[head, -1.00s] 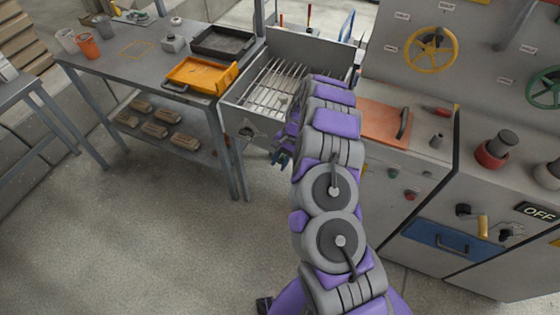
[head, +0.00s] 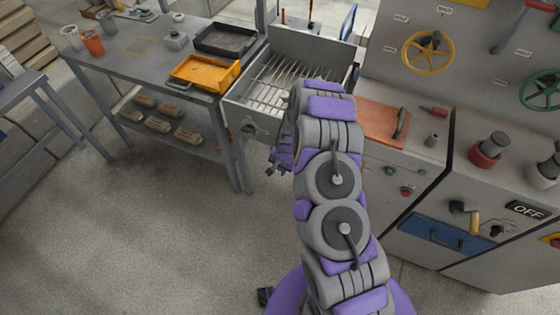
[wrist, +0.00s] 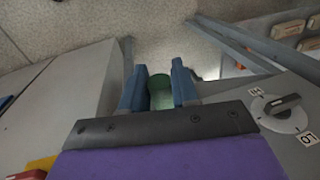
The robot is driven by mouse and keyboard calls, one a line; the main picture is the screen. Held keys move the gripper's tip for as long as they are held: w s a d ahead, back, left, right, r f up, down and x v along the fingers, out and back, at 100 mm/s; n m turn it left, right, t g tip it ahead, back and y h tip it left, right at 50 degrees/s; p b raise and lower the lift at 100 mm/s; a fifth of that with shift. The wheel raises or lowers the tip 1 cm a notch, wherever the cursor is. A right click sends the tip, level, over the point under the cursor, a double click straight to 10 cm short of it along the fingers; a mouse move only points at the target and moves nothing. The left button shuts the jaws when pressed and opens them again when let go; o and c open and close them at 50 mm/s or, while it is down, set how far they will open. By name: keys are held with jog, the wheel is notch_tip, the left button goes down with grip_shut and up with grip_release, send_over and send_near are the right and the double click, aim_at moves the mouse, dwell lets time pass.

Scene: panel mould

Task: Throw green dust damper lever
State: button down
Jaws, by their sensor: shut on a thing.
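In the wrist view, my gripper (wrist: 157,78) has its two blue fingers shut on a green cylindrical grip (wrist: 161,93), which looks like the green lever's handle. The rest of the lever is hidden behind the fingers and the gripper body. In the head view, my gripper (head: 276,168) is low beside the front of the metal grate bench, mostly covered by my own arm. The green grip cannot be made out there.
A round dial (wrist: 279,109) is on the panel right of my gripper. The grate bench (head: 244,118) stands beside a table with a yellow tray (head: 203,72). Open floor lies front left.

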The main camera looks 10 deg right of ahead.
notch_tip(320, 180, down, 8)
jog(key=w+t+h+p, duration=0.1)
jog(key=t+h+p, duration=0.3)
jog(key=t, duration=0.2)
jog(key=shift+d+n, duration=0.4)
jog(key=shift+d, duration=0.05)
jog(key=c, duration=0.9)
grip_release()
jog(key=shift+w, duration=0.2)
jog(key=shift+c, duration=0.2)
jog(key=v, duration=1.7)
jog(key=shift+s+a+p, duration=0.15)
jog(key=shift+a+p, duration=0.05)
jog(key=shift+p, duration=0.2)
